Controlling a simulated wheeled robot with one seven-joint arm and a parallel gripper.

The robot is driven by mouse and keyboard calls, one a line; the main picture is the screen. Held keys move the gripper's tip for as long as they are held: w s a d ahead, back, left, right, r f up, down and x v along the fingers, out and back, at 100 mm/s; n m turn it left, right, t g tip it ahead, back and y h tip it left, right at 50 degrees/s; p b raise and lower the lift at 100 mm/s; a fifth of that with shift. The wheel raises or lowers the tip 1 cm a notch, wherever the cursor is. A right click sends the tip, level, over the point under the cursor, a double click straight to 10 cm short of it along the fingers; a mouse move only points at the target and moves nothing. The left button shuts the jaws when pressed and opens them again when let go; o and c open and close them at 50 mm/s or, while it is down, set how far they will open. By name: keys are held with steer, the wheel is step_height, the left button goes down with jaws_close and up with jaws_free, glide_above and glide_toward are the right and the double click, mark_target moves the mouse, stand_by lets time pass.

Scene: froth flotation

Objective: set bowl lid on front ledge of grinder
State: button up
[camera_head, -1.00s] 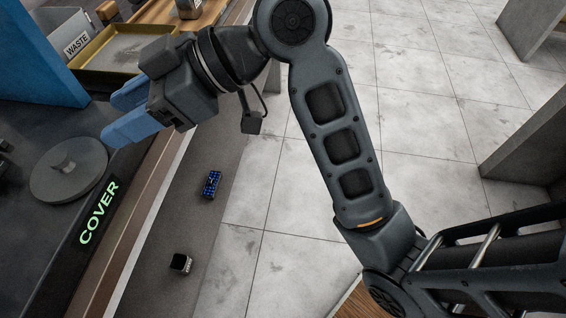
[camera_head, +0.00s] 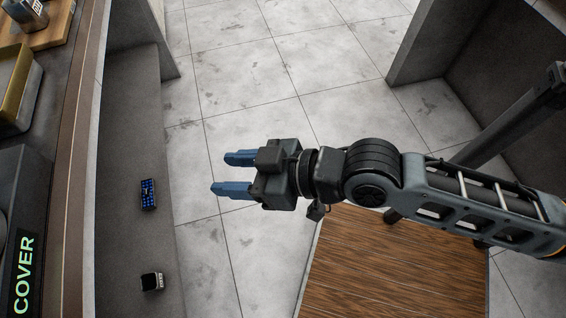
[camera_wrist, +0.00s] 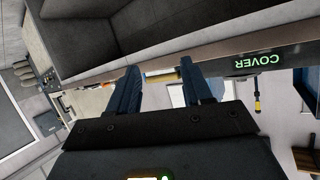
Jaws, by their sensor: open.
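The dark front ledge (camera_head: 32,185) with the glowing COVER label (camera_head: 25,275) is at the left edge of the head view. Only a sliver of a round grey shape, apparently the bowl lid (camera_head: 3,220), shows on it, cut off by the frame. My gripper (camera_head: 222,173) is open and empty, well to the right of the ledge, over the tiled floor, its blue fingers pointing left. In the wrist view the gripper fingers (camera_wrist: 159,70) are apart with nothing between them.
A grey lower shelf with a blue-and-black item (camera_head: 148,194) and a watch-like item (camera_head: 152,281) runs beside the ledge. A yellow tray (camera_head: 18,95) and a wooden board (camera_head: 50,28) are farther back. A wooden surface (camera_head: 385,265) lies below my arm.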

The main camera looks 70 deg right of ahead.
steer(key=s+d+r, duration=0.1)
steer(key=s+r, duration=0.1)
steer(key=s, duration=0.5)
steer(key=s+r+t+h, duration=0.1)
steer(key=s+r, duration=0.1)
steer(key=s, duration=0.5)
steer(key=shift+d+r+h, duration=0.3)
steer(key=shift+d+r, duration=0.05)
